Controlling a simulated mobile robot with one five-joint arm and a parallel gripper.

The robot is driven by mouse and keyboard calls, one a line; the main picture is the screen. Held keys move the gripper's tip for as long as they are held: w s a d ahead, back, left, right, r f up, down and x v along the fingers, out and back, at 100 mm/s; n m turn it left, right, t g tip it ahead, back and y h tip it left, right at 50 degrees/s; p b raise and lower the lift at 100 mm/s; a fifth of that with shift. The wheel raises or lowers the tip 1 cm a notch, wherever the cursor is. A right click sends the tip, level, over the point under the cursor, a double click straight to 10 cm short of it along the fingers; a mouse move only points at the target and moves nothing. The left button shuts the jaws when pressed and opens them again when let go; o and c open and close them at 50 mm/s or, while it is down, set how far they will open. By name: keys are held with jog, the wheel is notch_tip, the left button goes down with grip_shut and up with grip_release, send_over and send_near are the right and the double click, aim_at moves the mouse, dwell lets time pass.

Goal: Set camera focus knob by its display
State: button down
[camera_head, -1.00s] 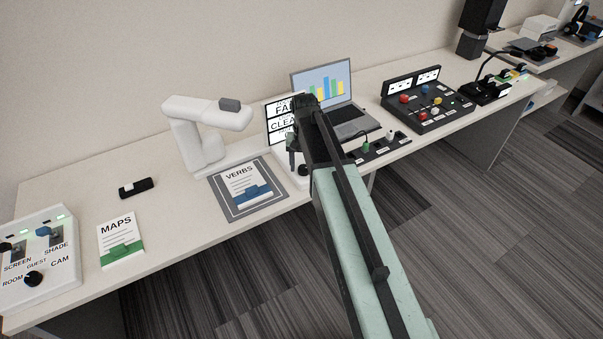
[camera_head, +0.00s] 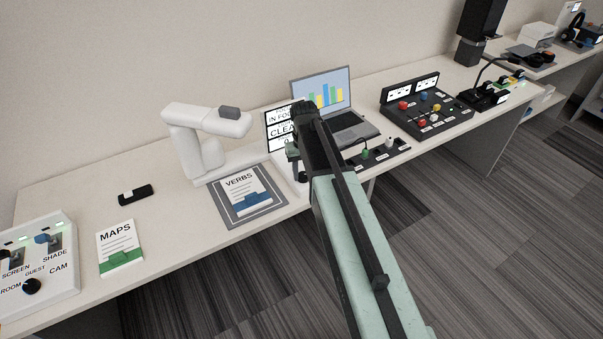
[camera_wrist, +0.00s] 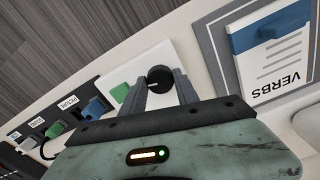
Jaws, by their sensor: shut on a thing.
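The focus knob (camera_wrist: 160,77) is a round black knob with a pale pointer line, on a white base (camera_wrist: 178,53). In the wrist view, my gripper (camera_wrist: 160,84) is shut on the knob, one finger on each side. In the head view, my gripper (camera_head: 299,168) is beside the white document camera (camera_head: 203,125), and my arm hides most of the knob. The display (camera_head: 281,127) stands behind it. Its upper line reads "IN FO..." and a lower line "CLEA..."; my arm covers its right side.
A "VERBS" card (camera_head: 241,184) lies on a grey mat (camera_head: 222,204) left of my gripper. A "MAPS" card (camera_head: 118,245) and a control box (camera_head: 40,270) are farther left.

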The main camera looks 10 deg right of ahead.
aim_at(303, 175)
jog(key=c, duration=0.9)
grip_release()
notch_tip(303, 175, up, 8)
jog(key=p, duration=0.8)
jog(key=shift+f, duration=0.15)
jog(key=shift+m, duration=0.3)
jog(key=s, duration=1.5)
jog(key=shift+a, duration=0.4)
